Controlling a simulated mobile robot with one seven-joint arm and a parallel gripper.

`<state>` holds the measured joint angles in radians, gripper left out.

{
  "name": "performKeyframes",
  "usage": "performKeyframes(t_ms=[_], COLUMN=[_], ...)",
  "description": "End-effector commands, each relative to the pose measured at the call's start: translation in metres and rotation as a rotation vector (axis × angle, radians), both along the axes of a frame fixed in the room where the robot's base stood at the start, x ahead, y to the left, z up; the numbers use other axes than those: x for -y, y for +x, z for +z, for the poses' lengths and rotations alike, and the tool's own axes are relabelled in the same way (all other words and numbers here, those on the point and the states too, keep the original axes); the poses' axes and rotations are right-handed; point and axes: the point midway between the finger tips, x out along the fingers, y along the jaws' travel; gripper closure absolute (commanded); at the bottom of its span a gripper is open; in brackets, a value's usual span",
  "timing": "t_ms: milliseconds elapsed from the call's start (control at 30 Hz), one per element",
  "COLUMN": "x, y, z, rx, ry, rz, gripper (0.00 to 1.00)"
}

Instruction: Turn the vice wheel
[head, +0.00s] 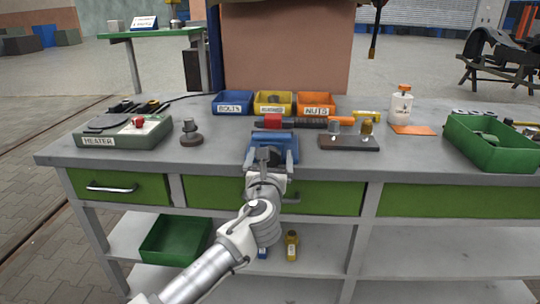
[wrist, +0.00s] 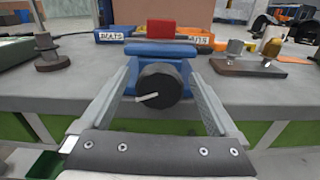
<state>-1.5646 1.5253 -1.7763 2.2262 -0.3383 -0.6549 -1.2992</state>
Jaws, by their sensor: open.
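A blue vice (head: 272,136) stands at the front edge of the workbench, with a red block (head: 272,121) at its top. Its dark round wheel (wrist: 165,82) faces me in the wrist view, with a pale bar or mark slanting on its face. The vice (wrist: 150,50) and the red block (wrist: 161,29) show behind the wheel. My gripper (wrist: 160,72) is open, one finger on each side of the wheel, with visible gaps between the fingers and the rim. In the head view my gripper (head: 270,157) covers much of the vice front and hides the wheel.
The bench (head: 215,160) holds a heater box (head: 125,133) at left and a green bin (head: 490,143) at right. Blue (head: 232,103), yellow (head: 273,103) and orange (head: 316,104) bins stand behind the vice. A dark plate with fittings (head: 350,143) lies to its right.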

Motion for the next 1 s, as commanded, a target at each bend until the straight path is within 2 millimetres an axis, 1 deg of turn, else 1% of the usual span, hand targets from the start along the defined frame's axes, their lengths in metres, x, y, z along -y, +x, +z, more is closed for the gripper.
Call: performKeyframes(t_ms=[167, 200, 267, 400, 467, 500, 567, 600, 667, 867, 1000], x=[-0.0001, -0.0001, -0.0001, -0.0001, 0.0, 0.0, 0.0, 0.0, 0.0, 0.0001, 0.0002], y=[-0.0001, -0.0001, 0.0, 0.0, 0.0, 0.0, 0.0, 0.0, 0.0, 0.0001, 0.0001], z=[0.0001, 0.0, 0.0, 0.0, -0.0001, -0.0001, -0.0001, -0.0001, -0.0001, 0.0003, 0.0006], rx=[0.0, 0.0, 0.0, 0.0, 0.0, 0.0, 0.0, 0.0, 0.0, 0.0, 0.001], ry=[0.0, 0.0, 0.0, 0.0, 0.0, 0.0, 0.0, 0.0, 0.0, 0.014, 0.056], rz=[0.0, 0.0, 0.0, 0.0, 0.0, 0.0, 0.0, 0.0, 0.0, 0.0, -0.001], gripper=[0.04, 0.08, 0.19, 0.44, 0.55, 0.62, 0.73, 0.8, 0.9, 0.9, 0.9])
